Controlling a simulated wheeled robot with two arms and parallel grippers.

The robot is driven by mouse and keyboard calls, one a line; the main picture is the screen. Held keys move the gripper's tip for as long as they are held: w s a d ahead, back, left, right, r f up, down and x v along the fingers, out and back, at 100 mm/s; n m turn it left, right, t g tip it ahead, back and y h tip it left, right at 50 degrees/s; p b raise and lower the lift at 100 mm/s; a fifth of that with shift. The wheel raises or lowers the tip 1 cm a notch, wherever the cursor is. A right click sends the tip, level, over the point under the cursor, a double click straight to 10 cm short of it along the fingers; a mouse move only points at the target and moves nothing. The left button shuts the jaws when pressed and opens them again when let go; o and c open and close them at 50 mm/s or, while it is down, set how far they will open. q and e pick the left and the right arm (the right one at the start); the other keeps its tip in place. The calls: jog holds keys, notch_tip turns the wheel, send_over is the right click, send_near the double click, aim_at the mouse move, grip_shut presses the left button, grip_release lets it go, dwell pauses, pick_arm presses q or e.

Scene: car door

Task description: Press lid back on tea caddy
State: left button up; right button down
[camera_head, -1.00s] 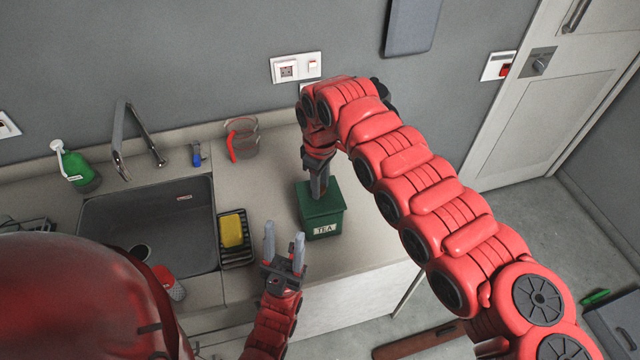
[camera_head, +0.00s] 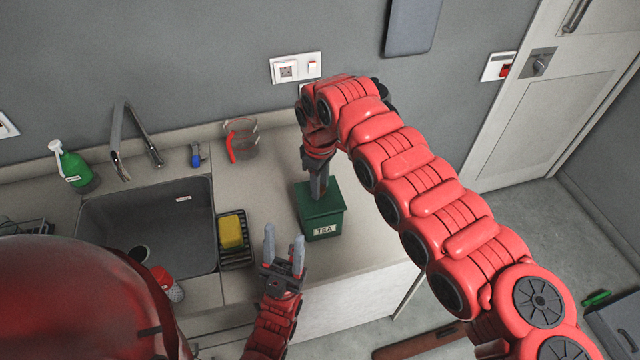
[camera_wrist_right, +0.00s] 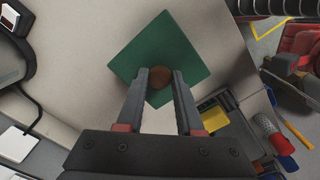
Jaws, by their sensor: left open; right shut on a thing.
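The green tea caddy (camera_head: 324,229), with a TEA label, stands upright on the counter right of the sink. Its green lid (camera_head: 328,203) sits on top; any gap under it is too small to tell. In the right wrist view the square lid (camera_wrist_right: 190,42) fills the upper middle, with a round brown knob (camera_wrist_right: 161,78) at its centre. My right gripper (camera_head: 318,192) points down from above and is shut on the knob, which lies between its fingertips (camera_wrist_right: 161,80). My left gripper (camera_head: 285,245) is open and empty, in front and left of the caddy, apart from it.
A yellow sponge (camera_head: 231,231) in a black rack stands between sink (camera_head: 150,230) and caddy. A measuring jug (camera_head: 242,139) with a red handle stands near the wall, with a green spray bottle (camera_head: 74,167) far left. The counter right of the caddy is clear.

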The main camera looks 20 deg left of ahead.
jog(key=shift+f+b, duration=0.45)
jog(key=shift+b, duration=0.8)
dwell(1.4)
dwell(0.4)
grip_release()
dwell(0.3)
jog(key=shift+r, duration=0.1)
jog(key=shift+r, duration=1.05)
jog(key=shift+r+p, duration=0.65)
jog(key=shift+r, duration=1.75)
jog(key=shift+c, duration=0.2)
